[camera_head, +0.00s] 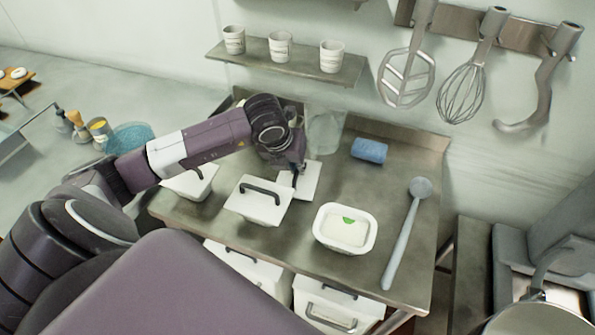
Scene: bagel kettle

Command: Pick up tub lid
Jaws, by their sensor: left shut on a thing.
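A flat white square lid (309,182) is on the steel table, behind and right of a white lidded container. My left gripper (296,172) reaches down from the back onto this lid and is shut on it. The fingers hide part of the lid, and I cannot tell whether it is lifted off the table. A white tub (345,229) with no lid on it stands at the front right of the lid, with pale contents and a green spot inside. My right gripper is not in view.
The white container with a dark handle (245,204) and another white container (192,183) stand left of the tub. A blue roll (369,150), a clear vessel (325,132) and a long grey ladle (406,232) are on the table (372,190). Cups stand on the shelf above.

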